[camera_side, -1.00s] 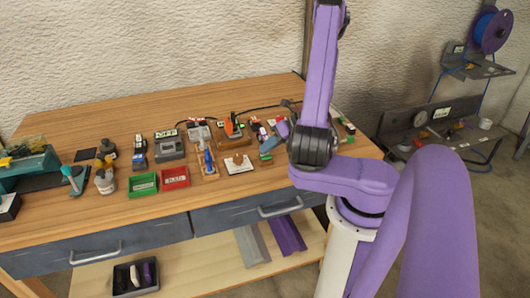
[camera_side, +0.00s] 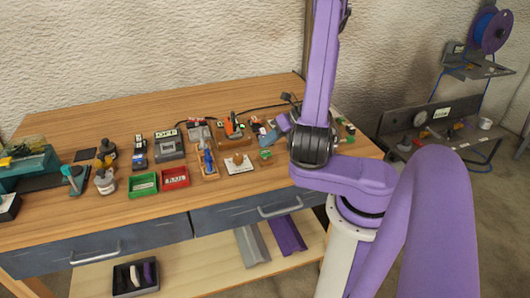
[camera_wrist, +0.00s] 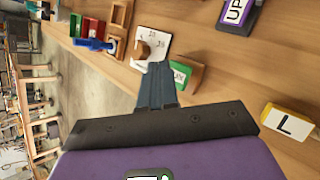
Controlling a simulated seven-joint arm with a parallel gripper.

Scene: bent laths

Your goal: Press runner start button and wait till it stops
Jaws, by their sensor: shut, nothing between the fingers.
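My gripper (camera_wrist: 158,68) is shut and empty, its blue-grey fingers together in the wrist view. In the side view my gripper (camera_side: 266,141) is over the right part of the bench, beside a small green piece (camera_side: 265,154). The wrist view shows a green block (camera_wrist: 182,75) with partly hidden white lettering, right by the fingertips. I cannot tell whether they touch it, or whether it is the start button. No part is clearly readable as the runner. An orange device (camera_side: 233,128) stands on a wooden base behind; I cannot tell whether anything moves.
A white card with a wooden knob (camera_side: 238,164) lies left of my gripper. Green (camera_side: 143,184) and red (camera_side: 175,177) trays stand further left. A white-and-yellow block marked L (camera_wrist: 290,121) and a purple UP sign (camera_wrist: 238,12) are to the right in the wrist view. The front bench strip is free.

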